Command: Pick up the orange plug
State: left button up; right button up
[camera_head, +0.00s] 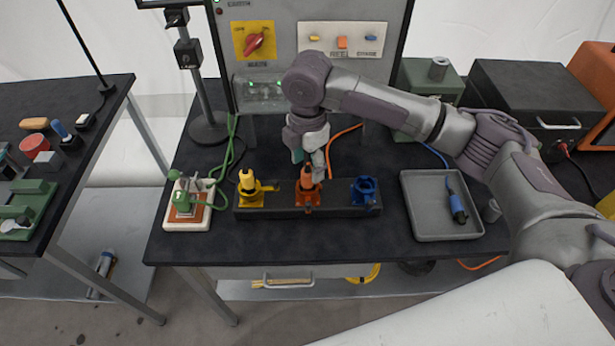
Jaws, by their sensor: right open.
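The orange plug (306,179) stands upright in the orange socket (306,196), in the middle of a dark socket block (281,212) on the black table. My right gripper (312,163) comes down from above, its fingers at the top of the orange plug. It is open; I cannot tell whether the fingers touch the plug. A yellow plug (247,180) stands in the yellow socket to the left. The blue socket (365,190) on the right is empty. My left gripper is not in view.
A blue plug (456,201) lies in a grey tray (445,231) at the right. A green device on a white base (188,222) stands at the left. A control panel (340,35) rises behind. The table front is clear.

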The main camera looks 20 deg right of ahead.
aim_at(307, 170)
notch_tip(307, 170, down, 5)
jog(key=shift+w+r+p, duration=0.15)
jog(key=shift+r+p, duration=0.05)
jog(key=shift+p, duration=0.35)
jog(key=shift+c, duration=0.2)
grip_shut()
jog(key=shift+r, duration=0.15)
